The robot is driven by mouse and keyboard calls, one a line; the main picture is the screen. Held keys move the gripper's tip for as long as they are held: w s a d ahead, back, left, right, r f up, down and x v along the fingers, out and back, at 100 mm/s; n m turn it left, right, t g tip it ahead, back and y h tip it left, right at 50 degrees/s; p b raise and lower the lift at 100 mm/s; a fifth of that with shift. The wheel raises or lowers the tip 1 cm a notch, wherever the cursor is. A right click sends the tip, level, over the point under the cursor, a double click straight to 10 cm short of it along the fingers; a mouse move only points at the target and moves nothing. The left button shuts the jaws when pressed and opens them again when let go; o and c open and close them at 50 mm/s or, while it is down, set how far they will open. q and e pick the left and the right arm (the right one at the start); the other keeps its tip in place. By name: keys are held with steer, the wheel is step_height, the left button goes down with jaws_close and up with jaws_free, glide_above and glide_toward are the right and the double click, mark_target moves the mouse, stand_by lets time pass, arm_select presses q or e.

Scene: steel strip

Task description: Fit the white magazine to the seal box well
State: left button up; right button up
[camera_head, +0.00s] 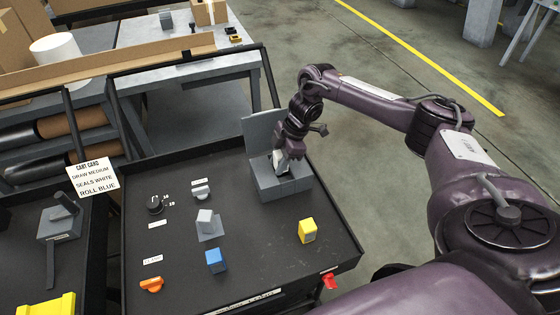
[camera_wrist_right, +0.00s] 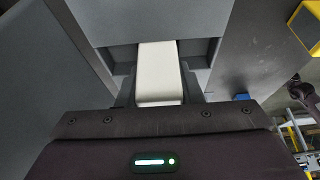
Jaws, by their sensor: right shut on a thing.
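The seal box is a grey box (camera_head: 268,191) at the back right of the dark cart top, with a grey panel (camera_head: 262,130) standing up behind it. My right gripper (camera_head: 282,165) is down at the top of this box. In the right wrist view, the gripper (camera_wrist_right: 160,92) is shut on the white magazine (camera_wrist_right: 159,72), a plain white block between its fingers. The magazine's far end meets a recess in the grey box (camera_wrist_right: 160,22); how deep it sits I cannot tell. In the head view the gripper mostly hides the magazine. My left gripper is not in view.
On the cart top stand a blue block (camera_head: 216,261), a yellow block (camera_head: 307,231), a light grey block (camera_head: 205,219) on a plate, a black knob (camera_head: 155,204) and an orange handle (camera_head: 151,285). Clear surface lies in front of the box.

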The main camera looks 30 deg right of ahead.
mark_target(276, 153)
steer(key=shift+s+a+f, duration=0.2)
steer(key=shift+s+f, duration=0.3)
steer(key=shift+f, duration=0.35)
steer(key=shift+s+f, duration=0.1)
steer(key=shift+f, duration=0.15)
steer(key=shift+r+p, duration=0.6)
steer(key=shift+p, duration=0.15)
steer(key=shift+g, duration=0.3)
steer(key=r+p, duration=0.1)
steer(key=w+r+p, duration=0.1)
steer(key=p, duration=0.1)
steer(key=r+p, duration=0.1)
steer(key=r, duration=0.1)
steer(key=shift+w+a+p, duration=0.1)
steer(key=shift+w+p, duration=0.2)
steer(key=shift+w, duration=0.1)
steer(key=s+a+r+m+t+h+b, duration=0.1)
steer(key=s+a+r+m+t+h, duration=0.1)
steer(key=a+r+m, duration=0.4)
steer(key=s+a+r+m+t+h+b, duration=0.1)
steer(key=s+a+r+m+h+b, duration=0.1)
steer(key=s+a+r+m, duration=0.3)
step_height(276, 153, up, 4)
steer(key=a+m, duration=0.1)
steer(key=m, duration=0.3)
steer(key=shift+a+f+t, duration=0.15)
steer(key=shift+a+t, duration=0.2)
steer(key=shift+t, duration=0.05)
steer(key=shift+s, duration=0.1)
